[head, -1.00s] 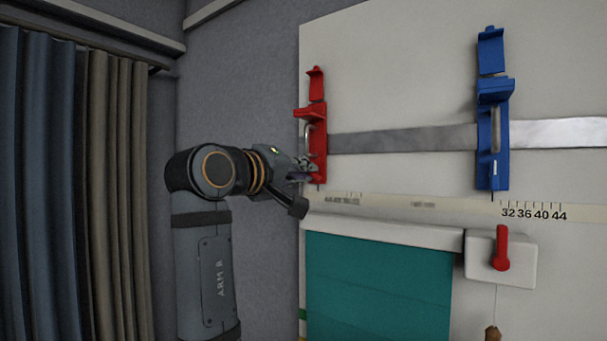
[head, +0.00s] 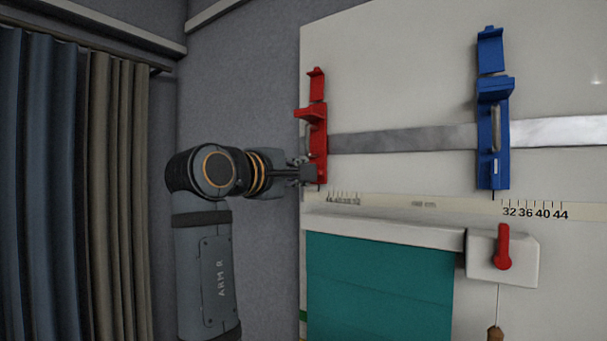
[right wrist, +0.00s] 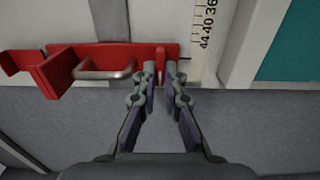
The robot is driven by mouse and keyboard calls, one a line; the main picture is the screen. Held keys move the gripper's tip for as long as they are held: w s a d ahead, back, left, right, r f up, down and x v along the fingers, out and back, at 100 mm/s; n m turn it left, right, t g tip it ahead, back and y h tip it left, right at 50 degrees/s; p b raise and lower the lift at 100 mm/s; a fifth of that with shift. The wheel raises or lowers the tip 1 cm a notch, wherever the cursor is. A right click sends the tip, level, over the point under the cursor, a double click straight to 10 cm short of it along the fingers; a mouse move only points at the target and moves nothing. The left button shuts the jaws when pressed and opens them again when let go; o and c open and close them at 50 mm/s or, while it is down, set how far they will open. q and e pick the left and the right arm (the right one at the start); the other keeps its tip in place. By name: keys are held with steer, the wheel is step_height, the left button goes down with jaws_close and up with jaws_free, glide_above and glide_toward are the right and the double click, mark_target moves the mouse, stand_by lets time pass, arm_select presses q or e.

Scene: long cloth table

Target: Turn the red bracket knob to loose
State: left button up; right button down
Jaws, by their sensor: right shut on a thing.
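The red bracket (head: 318,135) is mounted at the left edge of the white board, on the metal rail. In the right wrist view the bracket (right wrist: 115,56) lies across the top left, with a metal loop handle (right wrist: 104,73). My right gripper (head: 306,174) is at the bracket's lower end. In the right wrist view my right gripper (right wrist: 166,72) has its fingers on either side of a narrow red knob (right wrist: 160,66), shut on it. The fingers partly hide the knob. My left gripper is out of view.
A blue bracket (head: 493,120) sits farther right on the metal rail (head: 400,139). A printed number scale (head: 535,210) runs below. A white box with a red lever (head: 503,248) and a teal panel (head: 378,285) are lower down. Curtains (head: 60,190) hang at far left.

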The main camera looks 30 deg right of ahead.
stand_by(0.4)
steer(key=c, duration=1.4)
jaws_free()
steer(key=shift+c, duration=0.2)
